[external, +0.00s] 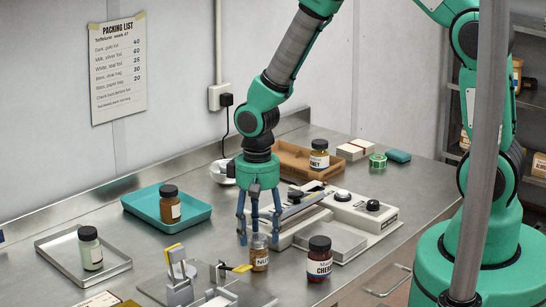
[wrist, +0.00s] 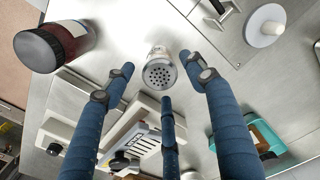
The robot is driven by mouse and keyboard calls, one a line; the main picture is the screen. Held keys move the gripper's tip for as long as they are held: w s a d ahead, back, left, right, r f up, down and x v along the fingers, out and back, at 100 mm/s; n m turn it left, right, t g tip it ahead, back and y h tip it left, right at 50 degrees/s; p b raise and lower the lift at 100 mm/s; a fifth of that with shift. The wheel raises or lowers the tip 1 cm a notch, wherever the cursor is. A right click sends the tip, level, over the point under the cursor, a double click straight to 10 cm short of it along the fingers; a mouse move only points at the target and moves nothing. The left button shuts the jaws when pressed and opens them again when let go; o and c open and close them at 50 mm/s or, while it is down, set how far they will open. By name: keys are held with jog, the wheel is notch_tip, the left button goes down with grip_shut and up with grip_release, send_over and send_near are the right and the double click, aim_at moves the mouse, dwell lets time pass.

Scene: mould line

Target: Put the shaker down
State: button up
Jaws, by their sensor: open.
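The shaker (external: 260,258) is a small brown jar with a pale label and a metal cap. It stands upright, apparently on the steel bench, near the front edge. In the wrist view the shaker (wrist: 160,73) shows its round perforated cap. My gripper (external: 260,239) is open, pointing down, with its blue fingers spread around the shaker's top. In the wrist view my gripper (wrist: 157,66) shows gaps between its fingers and the cap.
A cherry jar (external: 320,260) stands close to the right, near the white scale (external: 345,207). A metal stand with a yellow-topped part (external: 180,272) is close to the left. A teal tray (external: 195,214) and a steel tray (external: 60,259), each holding a jar, lie farther left.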

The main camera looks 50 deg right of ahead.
jog(key=shift+r, duration=2.65)
jog(key=shift+d+r, duration=0.15)
jog(key=shift+r, duration=0.35)
jog(key=s+d+r+t, duration=0.1)
jog(key=s+d+r, duration=0.25)
jog(key=r, duration=0.75)
jog(key=s+d+r+t, duration=0.2)
jog(key=s+d+r, duration=0.15)
jog(key=r, duration=0.75)
jog(key=s+d+r+n+t, duration=0.1)
jog(key=s+d+r, duration=0.1)
jog(key=s+r, duration=0.4)
jog(key=s+d+r+t, duration=0.1)
jog(key=s+d+r, duration=0.1)
jog(key=s+r, duration=0.4)
jog(key=s, duration=0.4)
jog(key=shift+d+n+t, duration=0.3)
jog(key=shift+d+n, duration=0.05)
jog(key=shift+n, duration=0.05)
